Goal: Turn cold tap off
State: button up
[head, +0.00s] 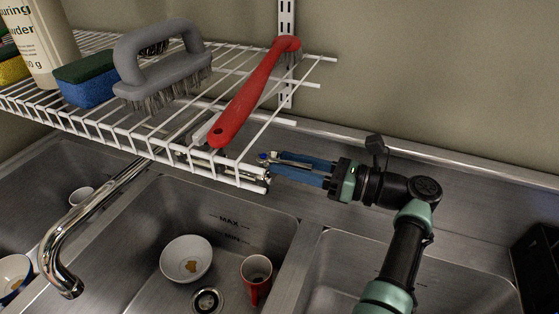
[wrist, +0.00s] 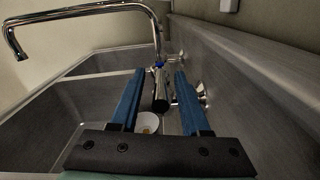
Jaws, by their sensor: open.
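The chrome tap with a blue mark (wrist: 159,63) stands in the wrist view, its dark rounded body end between my two blue fingers. My gripper (head: 268,167) is open, reaching left under the shelf's right end. It also shows in the wrist view (wrist: 157,76), with a finger on each side of the tap. Whether either finger touches the tap I cannot tell. The curved chrome spout (head: 84,218) hangs over the sinks; the shelf hides much of the tap body.
The wire shelf (head: 150,147) overhangs the tap and holds a red-handled brush (head: 252,95), a grey scrubbing brush (head: 165,65) and a sponge (head: 88,80). Below, a white bowl (head: 186,259) and a red cup (head: 257,279) stand in the middle sink. The right basin looks clear.

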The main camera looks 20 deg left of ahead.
jog(key=d+b, duration=0.1)
jog(key=d, duration=0.9)
jog(key=shift+s+d+b, duration=0.3)
